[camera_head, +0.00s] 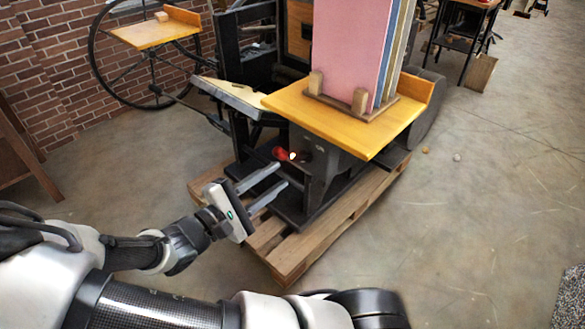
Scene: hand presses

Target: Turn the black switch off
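My gripper (282,175) is at the lower middle of the head view, in front of the dark lower frame of the hand press (318,185). Its two long grey fingers are parallel with a clear gap between them, open and empty. Just beyond the fingertips are a red round part (281,153) and a small bright spot (292,156), with a small dark piece beside them. I cannot make out the black switch or its position among these dark parts. I cannot tell whether the fingertips touch anything.
The press stands on a wooden pallet (290,262). Its orange-yellow table (335,122) overhangs the area above the gripper and bears upright coloured boards (350,45). A slanted wooden board (232,95) juts out at left. A large black wheel (93,50) stands behind.

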